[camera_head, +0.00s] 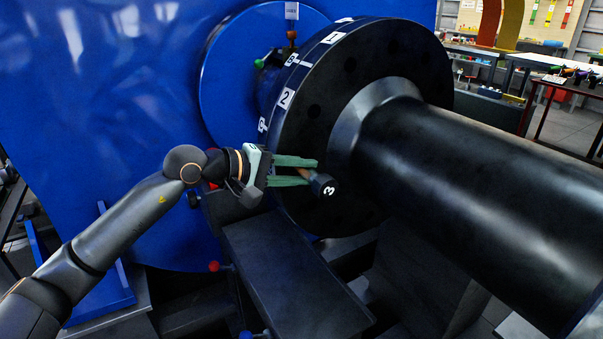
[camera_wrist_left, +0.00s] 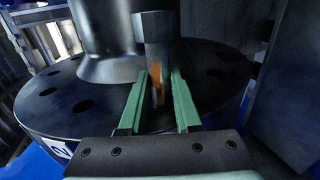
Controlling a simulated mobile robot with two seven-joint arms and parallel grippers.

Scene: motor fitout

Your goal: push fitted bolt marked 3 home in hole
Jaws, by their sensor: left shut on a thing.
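The bolt marked 3 (camera_head: 325,187) has a dark head with a white 3 and shows at the lower face of the black flange (camera_head: 400,50). My left gripper (camera_head: 312,172) has its green fingers shut around the bolt's shank, just behind the head. In the left wrist view the bolt's head (camera_wrist_left: 153,27) stands out beyond the fingertips, and an orange-brown band (camera_wrist_left: 156,76) shows on the shank between the fingers (camera_wrist_left: 159,85). The head stands clear of the flange face. The hole behind the bolt is hidden by the fingers. My right gripper is out of view.
A thick black shaft (camera_head: 470,175) runs from the flange to the lower right, close beside the bolt. A large blue housing (camera_head: 110,60) stands behind. A dark flat block (camera_head: 290,280) lies below the gripper. Other open holes show in the flange (camera_wrist_left: 215,73).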

